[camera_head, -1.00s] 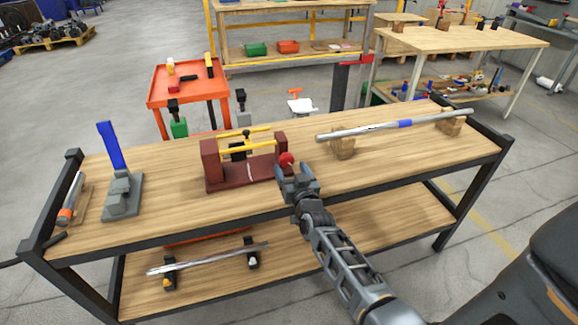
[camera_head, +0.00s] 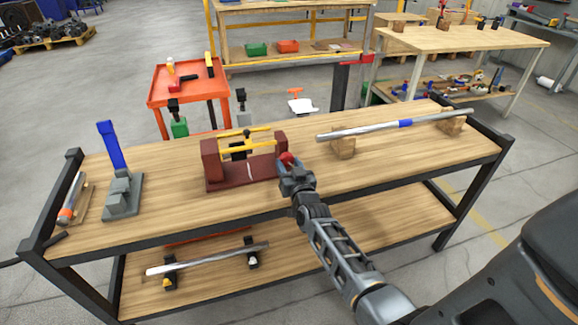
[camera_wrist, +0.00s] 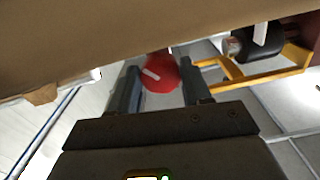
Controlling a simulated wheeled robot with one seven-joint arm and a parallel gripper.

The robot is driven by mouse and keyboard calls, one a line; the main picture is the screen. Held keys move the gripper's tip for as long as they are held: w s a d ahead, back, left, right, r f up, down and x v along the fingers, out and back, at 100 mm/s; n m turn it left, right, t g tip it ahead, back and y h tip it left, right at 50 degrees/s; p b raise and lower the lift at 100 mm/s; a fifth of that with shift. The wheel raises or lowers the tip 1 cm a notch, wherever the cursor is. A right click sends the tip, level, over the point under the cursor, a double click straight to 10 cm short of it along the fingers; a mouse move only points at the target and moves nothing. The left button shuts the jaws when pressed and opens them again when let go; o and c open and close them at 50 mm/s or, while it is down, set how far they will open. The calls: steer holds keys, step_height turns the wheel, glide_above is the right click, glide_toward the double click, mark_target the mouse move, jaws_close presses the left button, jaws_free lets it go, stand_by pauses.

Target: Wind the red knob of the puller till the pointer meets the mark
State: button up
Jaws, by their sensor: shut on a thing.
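The puller is a dark red frame (camera_head: 213,166) on the wooden bench, with yellow rods (camera_head: 248,149) and a black block (camera_head: 239,151) between its two end plates. A white mark (camera_head: 250,171) shows on its base. The red knob (camera_head: 287,158) sits at its right end; in the wrist view the knob (camera_wrist: 161,74) shows a white stripe. My gripper (camera_head: 288,168) is shut on the knob, with a finger on each side of it (camera_wrist: 158,84). In the wrist view the black block (camera_wrist: 262,40) appears at upper right. I cannot make out the pointer clearly.
A steel bar with a blue band (camera_head: 404,124) rests on wooden blocks to the right.

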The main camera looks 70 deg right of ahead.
steer(key=shift+c, duration=1.1)
steer(key=m+b, duration=0.1)
steer(key=m, duration=0.1)
steer(key=shift+a+m, duration=0.1)
steer(key=shift+m, duration=0.3)
steer(key=shift+m+b, duration=0.5)
steer(key=shift+m, duration=1.6)
steer(key=o, duration=1.1)
steer(key=shift+c, duration=0.2)
